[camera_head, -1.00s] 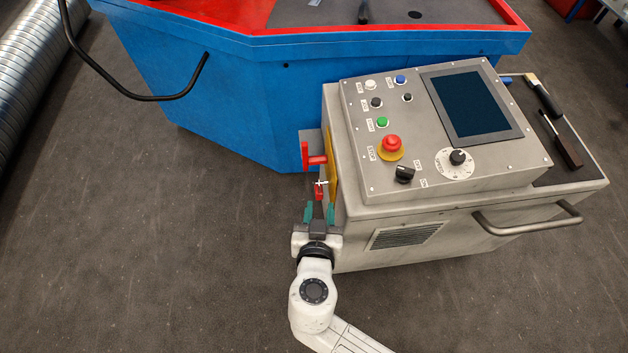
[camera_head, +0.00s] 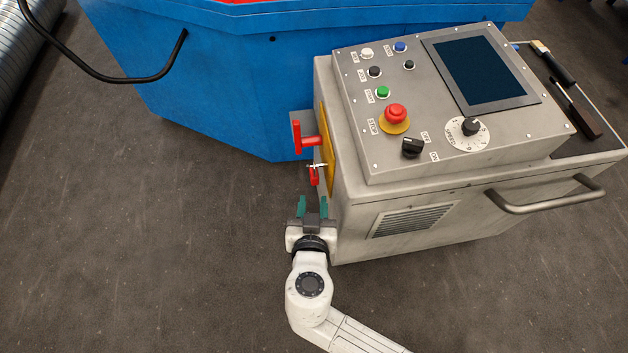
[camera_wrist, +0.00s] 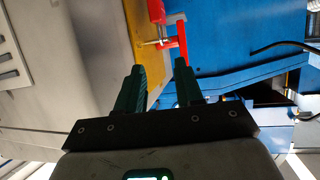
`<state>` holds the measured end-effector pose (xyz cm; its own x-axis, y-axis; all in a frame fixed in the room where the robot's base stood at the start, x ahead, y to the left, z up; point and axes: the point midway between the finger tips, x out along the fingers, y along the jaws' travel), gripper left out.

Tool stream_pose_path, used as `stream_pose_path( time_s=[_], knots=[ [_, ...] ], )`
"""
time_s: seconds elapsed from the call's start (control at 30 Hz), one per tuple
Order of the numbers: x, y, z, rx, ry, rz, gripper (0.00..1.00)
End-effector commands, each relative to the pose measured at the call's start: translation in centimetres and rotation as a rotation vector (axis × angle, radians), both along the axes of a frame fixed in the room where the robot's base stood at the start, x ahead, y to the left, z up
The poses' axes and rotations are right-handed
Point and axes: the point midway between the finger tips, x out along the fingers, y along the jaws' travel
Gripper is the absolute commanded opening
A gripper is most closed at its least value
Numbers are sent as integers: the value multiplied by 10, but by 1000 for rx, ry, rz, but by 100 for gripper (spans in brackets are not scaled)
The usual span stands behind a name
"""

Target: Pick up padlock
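The padlock (camera_head: 314,176) looks like a small red body with a thin, pale metal part across its top. It hangs on the left side of the grey control cabinet (camera_head: 400,195), just below a red lever handle (camera_head: 308,139). In the wrist view, what looks like the padlock (camera_wrist: 157,12) shows at the top edge, partly cut off, near the red handle (camera_wrist: 182,42). My gripper (camera_head: 312,205) is open and empty, its two green fingers apart and short of the padlock. The fingers also show in the wrist view (camera_wrist: 160,68).
A yellow plate (camera_head: 329,150) is on the cabinet's side behind the padlock. A metal handle (camera_head: 550,196) juts from the cabinet's front. The floor (camera_head: 150,250) to the left is clear.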

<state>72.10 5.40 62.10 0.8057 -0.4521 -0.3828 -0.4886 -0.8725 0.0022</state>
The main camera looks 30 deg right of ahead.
Motion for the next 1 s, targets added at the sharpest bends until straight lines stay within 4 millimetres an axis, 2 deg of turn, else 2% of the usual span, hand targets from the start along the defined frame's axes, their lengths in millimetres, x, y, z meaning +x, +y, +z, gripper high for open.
stream_pose_path(
  time_s=[0.03,0.23,0.5,0.73,1.0],
  knots=[
    [0,0,-13,0,0,0,36],
    [6,-4,-20,0,-1,-1,36],
    [38,-21,-35,-1,0,-2,36],
    [51,-29,-41,0,0,-1,36],
    [81,-46,-54,0,0,-1,36]
  ],
)
